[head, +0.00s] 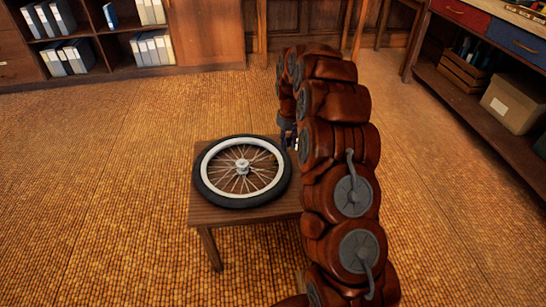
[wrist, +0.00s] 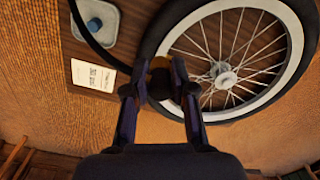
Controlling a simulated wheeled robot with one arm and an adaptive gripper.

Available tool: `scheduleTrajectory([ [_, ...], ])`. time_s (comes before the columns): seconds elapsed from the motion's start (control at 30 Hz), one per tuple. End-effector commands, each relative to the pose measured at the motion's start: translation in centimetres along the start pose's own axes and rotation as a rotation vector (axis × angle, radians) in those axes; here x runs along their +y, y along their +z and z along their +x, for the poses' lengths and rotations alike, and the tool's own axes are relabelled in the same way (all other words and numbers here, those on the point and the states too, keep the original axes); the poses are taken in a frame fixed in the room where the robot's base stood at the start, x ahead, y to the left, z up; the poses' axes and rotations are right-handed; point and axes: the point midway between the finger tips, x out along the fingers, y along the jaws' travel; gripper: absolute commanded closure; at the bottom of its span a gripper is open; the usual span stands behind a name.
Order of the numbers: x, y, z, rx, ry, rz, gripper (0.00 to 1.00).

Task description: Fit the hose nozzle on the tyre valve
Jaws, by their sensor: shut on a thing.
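In the wrist view, my gripper (wrist: 166,88) is shut on the hose nozzle, a brass-coloured piece (wrist: 160,64) partly hidden between the fingers. A black hose (wrist: 84,35) runs from the upper left towards it. The wheel (wrist: 277,84), with a black tyre, white rim and wire spokes, lies flat at the right, and my fingertips overlap its near edge in the picture. The wheel also shows in the head view (head: 207,160) on a small wooden table (head: 253,216). I cannot make out the tyre valve, nor whether the nozzle touches it. My arm hides most of the gripper in the head view.
A grey-blue box with a round knob (wrist: 96,24) and a printed card (wrist: 92,78) lie on the table, left of my gripper in the wrist view. A workbench with a cardboard box (head: 515,100) stands at the right. The floor left of the table is clear.

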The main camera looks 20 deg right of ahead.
Motion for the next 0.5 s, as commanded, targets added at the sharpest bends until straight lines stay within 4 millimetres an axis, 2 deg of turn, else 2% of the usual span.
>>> scheduleTrajectory([
  [0.5, -1.6, -3.0, 0.0, -0.003, 0.000, -0.002, 1.00],
])
